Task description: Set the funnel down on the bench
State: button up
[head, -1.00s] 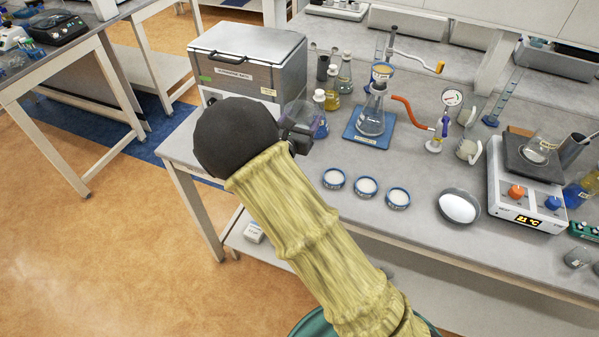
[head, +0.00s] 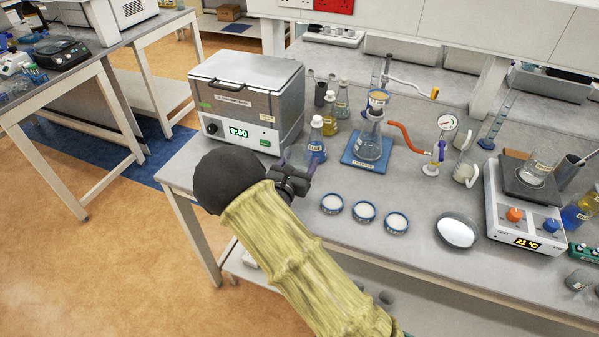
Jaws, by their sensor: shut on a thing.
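My gripper (head: 297,179) is above the left part of the bench (head: 262,190), in front of the water bath. It is shut on a clear, see-through piece that looks like the funnel (head: 296,157). The funnel shows only faintly behind the jaws, against a blue-liquid flask. Its lower end is hidden, and I cannot tell whether it touches the bench.
A flask with blue liquid (head: 317,138) stands just behind my gripper, with other bottles near it. The water bath (head: 246,92) is behind left. Several small dishes (head: 363,212) lie to the right. A filter flask (head: 369,142) stands on a blue base.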

jog(key=shift+f+p, duration=0.3)
jog(key=shift+f, duration=1.75)
jog(key=shift+f, duration=0.1)
jog(key=o, duration=1.1)
jog(key=shift+s, duration=0.1)
jog(key=b+v, duration=0.2)
jog(key=v, duration=1)
